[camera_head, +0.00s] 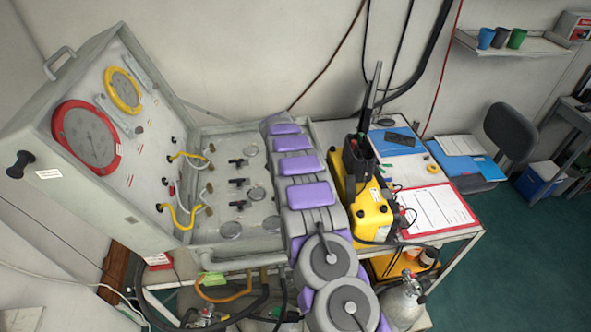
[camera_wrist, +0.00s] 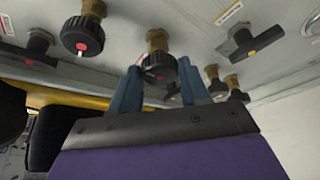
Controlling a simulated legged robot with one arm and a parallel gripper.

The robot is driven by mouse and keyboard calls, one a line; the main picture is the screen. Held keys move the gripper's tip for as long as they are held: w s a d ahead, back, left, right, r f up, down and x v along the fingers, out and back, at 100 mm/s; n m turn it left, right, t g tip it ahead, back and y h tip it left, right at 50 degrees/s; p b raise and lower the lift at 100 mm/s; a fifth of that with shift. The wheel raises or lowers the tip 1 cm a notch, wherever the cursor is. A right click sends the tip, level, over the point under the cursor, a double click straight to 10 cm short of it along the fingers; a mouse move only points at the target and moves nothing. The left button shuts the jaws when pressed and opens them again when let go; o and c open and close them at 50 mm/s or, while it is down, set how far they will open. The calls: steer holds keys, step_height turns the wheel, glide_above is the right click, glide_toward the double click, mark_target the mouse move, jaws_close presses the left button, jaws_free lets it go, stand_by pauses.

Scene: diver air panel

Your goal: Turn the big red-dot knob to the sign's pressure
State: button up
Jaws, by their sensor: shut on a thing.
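In the wrist view, a dark ribbed knob with a red dot (camera_wrist: 159,70) and a brass stem sits between the two blue fingers of my gripper (camera_wrist: 160,88). The fingers are shut on its sides. A second dark ribbed red-dot knob (camera_wrist: 83,35) is to its left and looks larger there; I cannot tell which is truly bigger. In the head view, my purple and grey arm reaches over the panel case, and the fingers and the held knob cannot be made out. A red-rimmed gauge (camera_head: 87,138) is on the raised lid; its reading is too small to tell. No pressure sign is legible.
Black lever handles (camera_wrist: 255,43) stand right of the held knob, another (camera_wrist: 30,48) at far left. The lid also bears a yellow-rimmed gauge (camera_head: 124,91) and yellow hoses (camera_head: 184,157). A yellow device (camera_head: 366,205) and a red clipboard (camera_head: 435,210) lie right of my arm.

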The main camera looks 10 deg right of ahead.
steer(key=shift+w+a+m+g+h+b, duration=0.15)
steer(key=shift+m+g+h+b, duration=0.15)
steer(key=shift+m+b, duration=0.75)
steer(key=shift+m, duration=0.65)
steer(key=shift+g+b, duration=0.3)
steer(key=o, duration=1.1)
steer(key=shift+a, duration=0.15)
steer(key=shift+c, duration=0.2)
